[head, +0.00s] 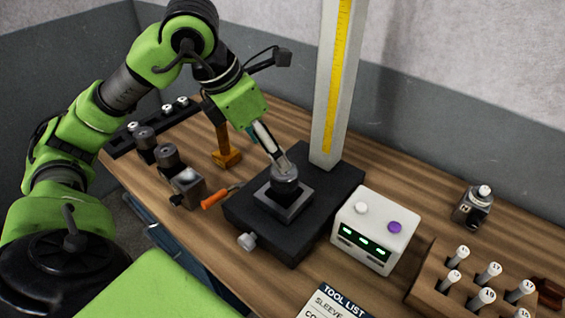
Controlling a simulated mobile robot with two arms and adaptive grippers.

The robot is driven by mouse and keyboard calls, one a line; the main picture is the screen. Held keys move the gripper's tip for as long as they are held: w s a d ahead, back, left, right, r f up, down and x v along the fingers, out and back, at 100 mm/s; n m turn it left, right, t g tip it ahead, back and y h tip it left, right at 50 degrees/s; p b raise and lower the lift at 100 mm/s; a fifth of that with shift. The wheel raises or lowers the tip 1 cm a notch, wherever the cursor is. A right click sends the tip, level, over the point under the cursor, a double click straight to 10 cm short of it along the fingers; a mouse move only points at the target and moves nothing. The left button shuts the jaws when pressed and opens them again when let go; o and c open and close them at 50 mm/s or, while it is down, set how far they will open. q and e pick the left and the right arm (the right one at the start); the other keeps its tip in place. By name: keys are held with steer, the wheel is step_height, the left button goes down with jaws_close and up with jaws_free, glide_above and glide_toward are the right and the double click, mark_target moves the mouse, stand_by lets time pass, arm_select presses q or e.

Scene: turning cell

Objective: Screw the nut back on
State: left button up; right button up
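A dark round metal piece that looks like the nut (285,184) sits upright at the top of a square block (270,204) on a black fixture base (240,215). I cannot tell where the nut ends and any holder under it begins. My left gripper (284,168) points down and right, its grey fingertips at the top of the round piece. The fingers are seen nearly edge-on, so whether they are shut on it or open around it does not show. My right gripper is not in view.
A tall white column with a yellow scale (334,90) rises behind the fixture. A white box with green displays (373,232) stands to its right. An orange-handled tool (218,197), an orange stand (226,158) and several holders lie left. A wooden rack (450,280) is at lower right.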

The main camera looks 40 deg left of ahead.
mark_target(284, 177)
arm_select(q)
steer(key=p+x, duration=0.1)
steer(key=x, duration=0.9)
steer(key=shift+w, duration=0.1)
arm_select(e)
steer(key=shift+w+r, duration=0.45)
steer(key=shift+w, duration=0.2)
arm_select(q)
steer(key=shift+r, duration=0.1)
steer(key=c, duration=1.3)
steer(key=shift+o, duration=0.2)
steer(key=shift+a+m+b, duration=0.1)
steer(key=shift+m+b, duration=0.5)
steer(key=shift+m, duration=0.1)
steer(key=shift+m+g+h, duration=0.3)
steer(key=shift+m+h, duration=0.1)
steer(key=shift+m, duration=0.1)
steer(key=shift+m+h+b, duration=0.3)
steer(key=shift+m, duration=0.6)
steer(key=shift+m+g+h, duration=0.3)
steer(key=shift+m+g, duration=0.5)
steer(key=shift+m, duration=0.9)
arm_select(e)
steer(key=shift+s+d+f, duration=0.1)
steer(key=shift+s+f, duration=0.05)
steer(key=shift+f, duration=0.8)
